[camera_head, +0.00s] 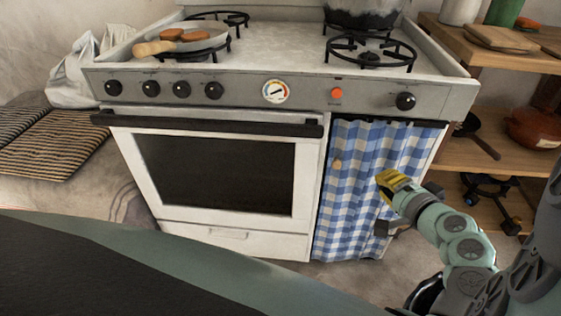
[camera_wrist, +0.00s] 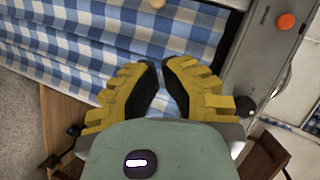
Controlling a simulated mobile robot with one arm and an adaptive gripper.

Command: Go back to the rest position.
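My gripper (camera_head: 385,183) has yellow fingers and hangs in front of the blue-and-white checked curtain at the right of the stove. In the wrist view its two fingers (camera_wrist: 159,66) lean toward each other, with a narrow gap between the tips. Nothing shows between them, so it looks partly open and empty. The curtain (camera_head: 352,165) lies beyond the fingers and also shows in the wrist view (camera_wrist: 90,40). I cannot tell the exact distance between fingertips and curtain.
The white stove (camera_head: 140,220) stands ahead, with a dark oven handle (camera_head: 215,124) and knobs. A frying pan (camera_head: 182,46) with brown food and a dark pot (camera_head: 362,12) are on top. Wooden shelves (camera_head: 465,152) with cookware stand at right, near my arm.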

